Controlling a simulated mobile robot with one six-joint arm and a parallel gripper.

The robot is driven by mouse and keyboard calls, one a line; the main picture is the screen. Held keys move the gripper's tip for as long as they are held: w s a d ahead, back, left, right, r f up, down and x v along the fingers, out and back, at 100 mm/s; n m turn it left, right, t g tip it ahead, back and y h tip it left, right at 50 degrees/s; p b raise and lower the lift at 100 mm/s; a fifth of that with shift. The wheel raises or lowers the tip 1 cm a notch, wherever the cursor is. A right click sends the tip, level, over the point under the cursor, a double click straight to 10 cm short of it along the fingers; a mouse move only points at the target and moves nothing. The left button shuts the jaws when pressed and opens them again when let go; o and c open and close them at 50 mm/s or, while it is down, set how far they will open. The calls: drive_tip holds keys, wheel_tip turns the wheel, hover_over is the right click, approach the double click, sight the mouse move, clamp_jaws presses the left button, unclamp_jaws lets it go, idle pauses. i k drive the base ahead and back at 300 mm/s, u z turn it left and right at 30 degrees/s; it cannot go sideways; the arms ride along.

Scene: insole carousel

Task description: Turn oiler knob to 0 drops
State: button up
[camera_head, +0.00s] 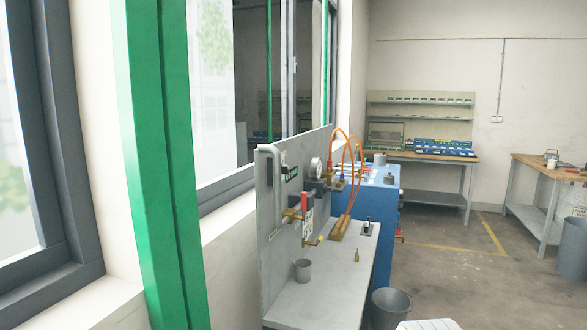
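A grey upright panel (268,215) stands on a light bench (325,295) in the head view. It carries a round gauge (316,167), dark fittings near the gauge, brass fittings (291,214) and a red part (307,199) with a white tag below it. The oiler and its knob are too small to pick out among these fittings, and I cannot read any drop setting. My gripper is not in view.
Orange hoses (357,165) arch over the bench. A grey cup (303,270) and a small brass piece (357,255) stand on it. A blue cabinet (384,215) is behind, and a bin (391,306) is at right. A green post (165,180) rises at left.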

sight(285, 170)
drive_tip(key=u, duration=0.05)
drive_tip(key=i, duration=1)
drive_tip(key=z, duration=0.05)
